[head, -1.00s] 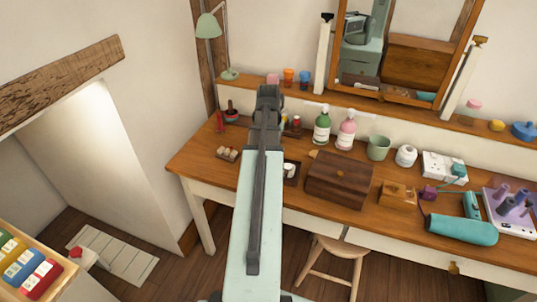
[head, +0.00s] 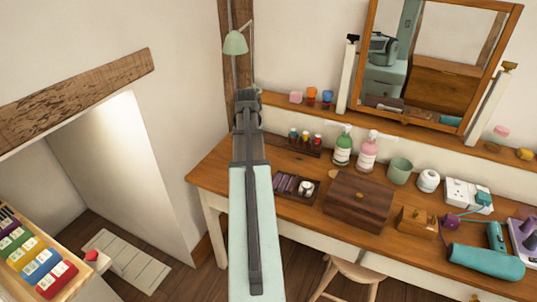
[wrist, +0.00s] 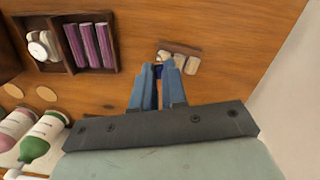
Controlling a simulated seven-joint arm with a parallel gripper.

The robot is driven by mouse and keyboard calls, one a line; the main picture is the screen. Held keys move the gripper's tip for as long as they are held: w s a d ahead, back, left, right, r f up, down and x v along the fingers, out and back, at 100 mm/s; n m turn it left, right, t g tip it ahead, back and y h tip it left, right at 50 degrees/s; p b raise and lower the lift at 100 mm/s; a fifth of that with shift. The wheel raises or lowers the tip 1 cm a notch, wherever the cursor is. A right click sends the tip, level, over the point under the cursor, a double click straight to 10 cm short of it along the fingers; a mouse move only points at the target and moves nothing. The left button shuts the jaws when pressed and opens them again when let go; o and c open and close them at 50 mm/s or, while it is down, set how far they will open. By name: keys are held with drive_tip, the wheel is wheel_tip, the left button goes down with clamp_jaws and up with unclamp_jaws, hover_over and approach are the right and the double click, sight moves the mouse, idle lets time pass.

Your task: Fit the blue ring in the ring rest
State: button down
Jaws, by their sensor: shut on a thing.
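My gripper (wrist: 158,78) is shut on the blue ring (wrist: 157,84), of which only a dark blue sliver shows between the two blue fingers in the wrist view. The ring rest (wrist: 180,47) is a small brown wooden holder with several cream pads. It lies on the desk just beyond the fingertips, slightly to their right in the wrist view. I cannot tell how high the ring is above the desk. In the head view my arm hides the ring rest and the ring.
A dark tray (head: 309,200) with purple rolls and a white item stands right of my arm. Green (head: 343,150) and pink (head: 367,155) pump bottles, a wooden box (head: 357,203) and a green cup (head: 400,170) stand farther right. A wall is close on the wrist view's right.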

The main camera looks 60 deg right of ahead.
drive_tip(key=w+d+m, duration=0.3)
drive_tip(key=w+m, duration=0.1)
drive_tip(key=w, duration=0.1)
drive_tip(key=shift+d+f, duration=0.2)
drive_tip(key=shift+f, duration=0.1)
idle(0.4)
drive_tip(key=shift+f, duration=2.05)
drive_tip(key=shift+f, duration=1.3)
idle(1.3)
drive_tip(key=c, duration=1.1)
unclamp_jaws()
